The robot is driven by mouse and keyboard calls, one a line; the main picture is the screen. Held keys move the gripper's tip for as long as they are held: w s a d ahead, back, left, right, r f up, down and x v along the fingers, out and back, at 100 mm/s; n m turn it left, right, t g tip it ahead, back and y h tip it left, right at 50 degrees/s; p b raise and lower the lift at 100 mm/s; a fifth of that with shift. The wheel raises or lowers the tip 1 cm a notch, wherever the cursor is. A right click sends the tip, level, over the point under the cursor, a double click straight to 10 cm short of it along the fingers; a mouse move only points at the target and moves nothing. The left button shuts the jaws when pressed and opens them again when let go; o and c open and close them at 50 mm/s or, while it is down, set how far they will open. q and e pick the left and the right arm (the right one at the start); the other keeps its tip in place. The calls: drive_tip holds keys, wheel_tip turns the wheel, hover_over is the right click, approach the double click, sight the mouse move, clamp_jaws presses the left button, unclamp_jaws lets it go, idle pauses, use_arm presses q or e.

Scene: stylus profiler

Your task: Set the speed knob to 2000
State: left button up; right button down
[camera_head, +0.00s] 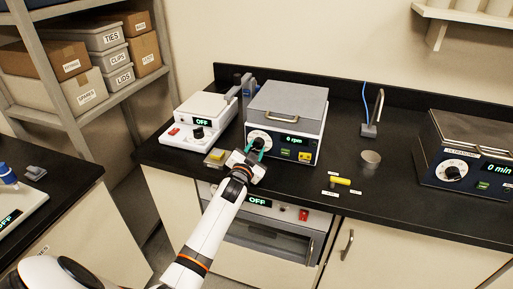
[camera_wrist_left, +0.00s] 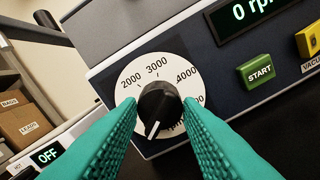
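The speed knob (camera_wrist_left: 160,106) is black with a white pointer line, on a white dial (camera_wrist_left: 130,85) marked 2000, 3000 and 4000. In the left wrist view its pointer aims down and slightly left, away from the 2000 mark. The machine (camera_head: 285,118) has a grey lid and a display (camera_wrist_left: 245,12) reading 0 rpm. My left gripper (camera_wrist_left: 160,130) has green ridged fingers, open, one on each side of the knob; contact cannot be told. In the head view the left gripper (camera_head: 254,150) is at the machine's front. My right gripper is not in view.
A green START button (camera_wrist_left: 260,71) and a yellow button (camera_wrist_left: 308,40) sit right of the knob. A white device (camera_head: 199,125) showing OFF stands to the left. A yellow-handled tool (camera_head: 341,181) and a metal cup (camera_head: 370,160) are on the black bench to the right.

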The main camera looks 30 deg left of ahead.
use_arm(q)
drive_tip(key=c, duration=0.3)
drive_tip(key=m, duration=0.7)
drive_tip(key=shift+m, duration=0.3)
drive_tip(key=shift+c, duration=0.2)
drive_tip(key=m, duration=0.3)
drive_tip(key=shift+m, duration=0.3)
drive_tip(key=m, duration=0.4)
drive_tip(key=shift+m, duration=0.4)
drive_tip(key=m, duration=0.4)
drive_tip(key=o, duration=1.1)
drive_tip(key=shift+c, duration=0.2)
drive_tip(key=shift+s, duration=0.1)
